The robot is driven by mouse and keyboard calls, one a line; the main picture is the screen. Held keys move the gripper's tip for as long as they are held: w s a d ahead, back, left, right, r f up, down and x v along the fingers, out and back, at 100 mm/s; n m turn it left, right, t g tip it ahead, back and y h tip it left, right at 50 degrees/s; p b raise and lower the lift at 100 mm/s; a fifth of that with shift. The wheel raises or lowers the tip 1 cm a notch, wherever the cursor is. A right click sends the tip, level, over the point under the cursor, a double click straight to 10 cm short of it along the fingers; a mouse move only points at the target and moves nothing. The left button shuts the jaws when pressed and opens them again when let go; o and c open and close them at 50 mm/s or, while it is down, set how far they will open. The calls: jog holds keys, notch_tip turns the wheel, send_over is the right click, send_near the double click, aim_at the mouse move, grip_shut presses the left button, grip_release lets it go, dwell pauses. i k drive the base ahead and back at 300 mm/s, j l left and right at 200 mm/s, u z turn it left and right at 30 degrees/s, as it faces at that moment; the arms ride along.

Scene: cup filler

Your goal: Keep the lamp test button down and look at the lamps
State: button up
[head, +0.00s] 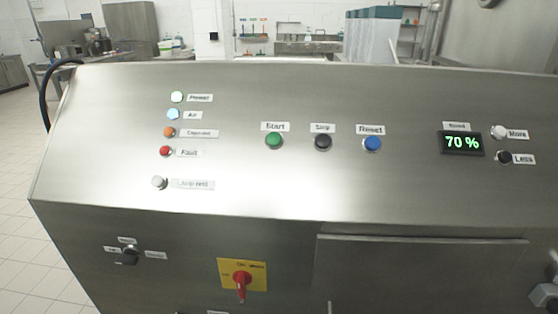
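The lamp test button (159,183) is a small pale round knob at the lower left of the steel panel, beside a washed-out label (193,184). Above it is a column of lamps. The Power lamp (177,97) is whitish and bright, and the Air lamp (173,114) is light blue. Below them are an orange lamp (169,132) with a hard-to-read label and the red Fault lamp (165,151). I cannot tell for sure which lamps are lit. Nothing touches the button. My gripper is not seen in the head view.
Green Start (274,141), black Stop (323,142) and blue Reset (372,144) buttons sit mid-panel. A display (462,143) reads 70 %, beside More (499,132) and Less (504,157) buttons. Below are a black selector (127,257) and a red rotary switch (241,284). The space before the panel looks clear.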

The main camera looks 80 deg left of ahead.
aim_at(157, 180)
jog(key=u, duration=3)
